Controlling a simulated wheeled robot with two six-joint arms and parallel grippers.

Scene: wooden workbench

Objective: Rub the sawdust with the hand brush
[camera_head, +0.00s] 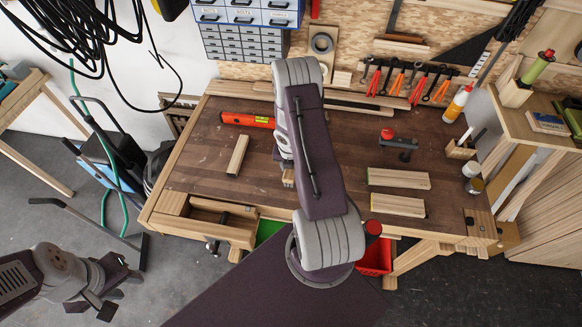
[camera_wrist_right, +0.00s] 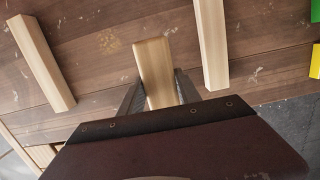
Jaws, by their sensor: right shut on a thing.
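My right gripper (camera_wrist_right: 158,92) is shut on a light wooden block-like piece, taken to be the hand brush (camera_wrist_right: 153,62). Its bristles do not show. In the head view my right arm covers most of that gripper, and a small wooden end of the brush (camera_head: 288,181) shows beside the arm, over the bench.
The workbench (camera_head: 195,150) carries a loose wood strip (camera_head: 237,155), a red level (camera_head: 247,120), two boards (camera_head: 398,179) at right and a dark clamp-like tool (camera_head: 400,144). In the wrist view, wood bars flank the brush on the left (camera_wrist_right: 40,62) and right (camera_wrist_right: 211,45).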

